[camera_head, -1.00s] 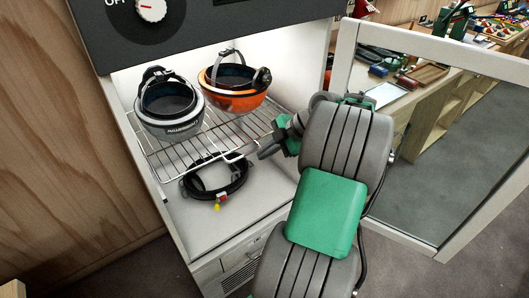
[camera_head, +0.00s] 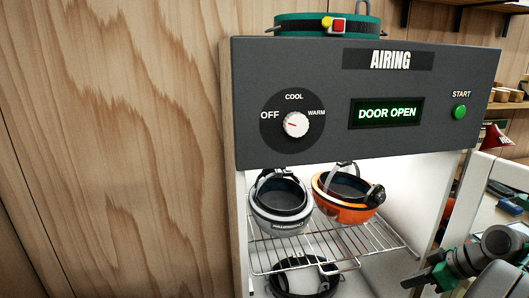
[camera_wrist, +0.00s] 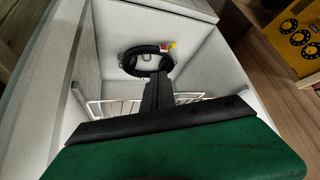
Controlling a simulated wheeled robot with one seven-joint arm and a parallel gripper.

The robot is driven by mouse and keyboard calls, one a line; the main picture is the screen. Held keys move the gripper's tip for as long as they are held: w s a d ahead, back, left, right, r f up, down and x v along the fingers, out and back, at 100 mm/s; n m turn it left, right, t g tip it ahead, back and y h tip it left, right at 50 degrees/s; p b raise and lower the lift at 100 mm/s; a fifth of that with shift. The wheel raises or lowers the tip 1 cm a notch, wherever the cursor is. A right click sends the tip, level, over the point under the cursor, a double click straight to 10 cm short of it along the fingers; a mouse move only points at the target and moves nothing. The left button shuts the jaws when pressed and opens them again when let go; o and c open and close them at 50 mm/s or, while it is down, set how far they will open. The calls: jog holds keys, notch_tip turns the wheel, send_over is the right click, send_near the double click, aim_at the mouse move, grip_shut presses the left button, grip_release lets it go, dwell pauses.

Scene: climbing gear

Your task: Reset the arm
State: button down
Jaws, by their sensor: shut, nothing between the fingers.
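My gripper (camera_head: 408,283) is at the lower right of the head view, in front of the open airing cabinet (camera_head: 247,110). Its dark fingers are shut and empty. In the wrist view the closed fingers (camera_wrist: 158,93) point into the cabinet, toward a black strap ring (camera_wrist: 133,66) with a red and yellow buckle on the cabinet floor. The fingers look apart from the ring. Much of my arm is outside the head view.
A white helmet (camera_head: 281,206) and an orange helmet (camera_head: 342,213) sit on the wire rack (camera_head: 290,264). The cabinet panel has a dial (camera_head: 296,125), a lit "DOOR OPEN" display (camera_head: 387,113) and a green START button (camera_head: 460,112). A green harness (camera_head: 305,25) lies on top.

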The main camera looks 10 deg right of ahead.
jog(key=s+f+m+g+h, duration=0.1)
jog(key=s+f+m+g, duration=0.1)
jog(key=s+f+m, duration=0.8)
jog(key=a+m+g+h+p, duration=0.1)
jog(key=a+m+g+h, duration=0.15)
jog(key=a+m, duration=0.4)
jog(key=w+a+r+n+p, duration=0.1)
jog(key=w+a+r+n, duration=0.1)
jog(key=a, duration=0.7)
jog(key=w+a+r+n+t+p, duration=0.1)
jog(key=w+a+r+n, duration=0.1)
jog(key=a+r+n, duration=0.3)
jog(key=w+a+r+n+p, duration=0.1)
jog(key=w+a+r+n, duration=0.2)
jog(key=a, duration=1)
jog(key=shift+a+r+n, duration=0.35)
jog(key=shift+r+n, duration=0.3)
jog(key=shift+r, duration=0.25)
